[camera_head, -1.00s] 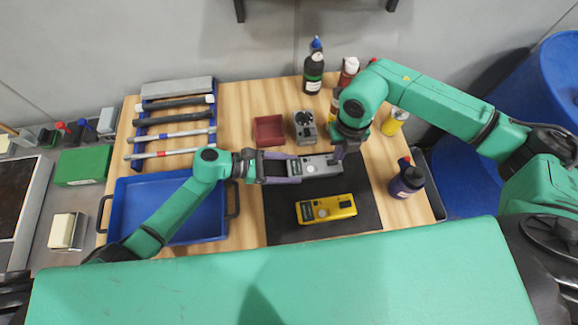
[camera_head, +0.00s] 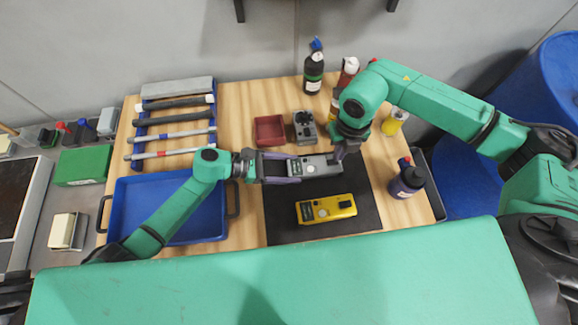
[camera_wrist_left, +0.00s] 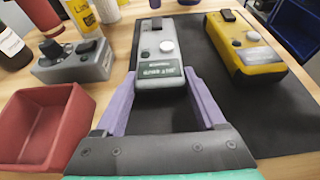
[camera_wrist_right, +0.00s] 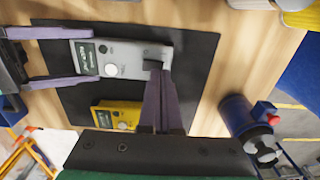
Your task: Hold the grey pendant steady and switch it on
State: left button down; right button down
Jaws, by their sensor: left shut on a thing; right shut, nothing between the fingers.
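The grey pendant (camera_head: 316,167) lies on the black mat (camera_head: 285,215), with a round white button, a dark label and a dark switch at its far end. It also shows in the left wrist view (camera_wrist_left: 160,60) and the right wrist view (camera_wrist_right: 120,58). My left gripper (camera_head: 291,168) is shut on the label end of the pendant, one purple finger along each side. My right gripper (camera_wrist_right: 155,75) is shut and empty, its fingertips at the dark switch on the pendant's right end. Whether they touch the switch I cannot tell.
A yellow pendant (camera_head: 327,208) lies on the mat in front of the grey one. A grey box with a knob (camera_head: 304,126) and a red tray (camera_head: 269,130) stand behind. Bottles, including a dark blue one (camera_head: 406,183), stand at the right. A blue tray (camera_head: 215,222) lies left.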

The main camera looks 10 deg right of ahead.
jog(key=shift+f, duration=0.1)
jog(key=shift+f, duration=0.8)
jog(key=shift+r, duration=3.05)
pick_arm(q)
grip_release()
